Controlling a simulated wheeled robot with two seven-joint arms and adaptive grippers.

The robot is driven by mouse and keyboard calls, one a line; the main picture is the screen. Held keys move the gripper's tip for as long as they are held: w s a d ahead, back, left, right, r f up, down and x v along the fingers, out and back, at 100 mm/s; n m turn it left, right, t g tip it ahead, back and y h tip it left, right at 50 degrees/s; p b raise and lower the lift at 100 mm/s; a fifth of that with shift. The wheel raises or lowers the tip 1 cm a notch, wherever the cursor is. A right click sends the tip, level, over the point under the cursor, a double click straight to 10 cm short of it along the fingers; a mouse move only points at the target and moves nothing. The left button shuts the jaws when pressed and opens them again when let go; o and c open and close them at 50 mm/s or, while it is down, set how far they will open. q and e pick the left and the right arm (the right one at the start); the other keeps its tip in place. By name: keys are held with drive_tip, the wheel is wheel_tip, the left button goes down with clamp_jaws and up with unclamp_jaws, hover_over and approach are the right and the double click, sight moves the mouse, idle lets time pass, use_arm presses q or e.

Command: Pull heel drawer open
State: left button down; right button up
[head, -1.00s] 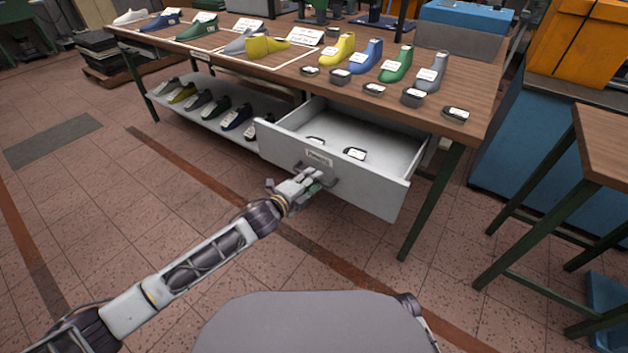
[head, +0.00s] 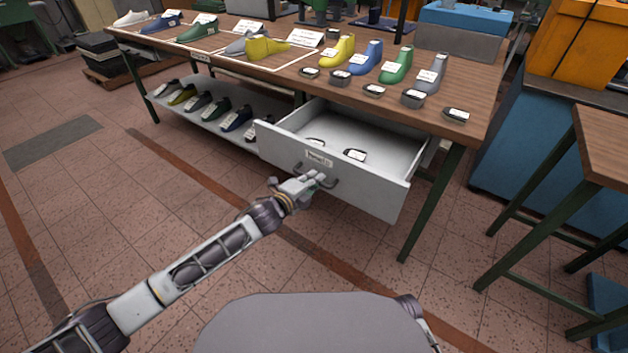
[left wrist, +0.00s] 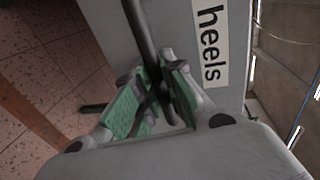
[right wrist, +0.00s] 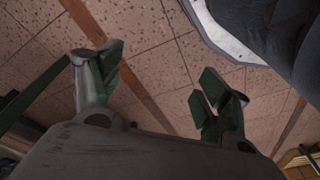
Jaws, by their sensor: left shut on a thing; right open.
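The heel drawer (head: 375,188) is a pale grey drawer standing well out from under the table, with its inside open to view. Its front carries a "heels" label (left wrist: 210,45) and a dark bar handle (left wrist: 141,30). My left gripper (head: 317,178) is at the drawer front and shut on the handle; the bar passes between its green pads in the left wrist view (left wrist: 156,92). Two small dark heel pieces (head: 355,155) with white tags lie in the drawer. My right gripper (right wrist: 160,85) is open and empty above the tiled floor.
The wooden table (head: 300,75) holds shoe lasts, tagged dark heel pieces and cards. A lower shelf (head: 190,108) at left bears several lasts. A green table leg (head: 430,205) stands right of the drawer. The floor in front is clear.

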sight(321, 172)
use_arm(q)
drive_tip(key=x, duration=0.2)
drive_tip(key=p+x, duration=0.1)
drive_tip(key=x, duration=0.1)
drive_tip(key=shift+r, duration=0.4)
drive_tip(key=shift+w+d, duration=0.2)
drive_tip(key=shift+w, duration=0.05)
drive_tip(key=shift+w+d+p, duration=0.2)
drive_tip(key=shift+w+p, duration=0.1)
drive_tip(key=c, duration=1.5)
unclamp_jaws()
use_arm(e)
drive_tip(key=f, duration=0.3)
drive_tip(key=shift+d+f, duration=0.35)
drive_tip(key=shift+f, duration=0.05)
use_arm(q)
drive_tip(key=shift+s, duration=0.1)
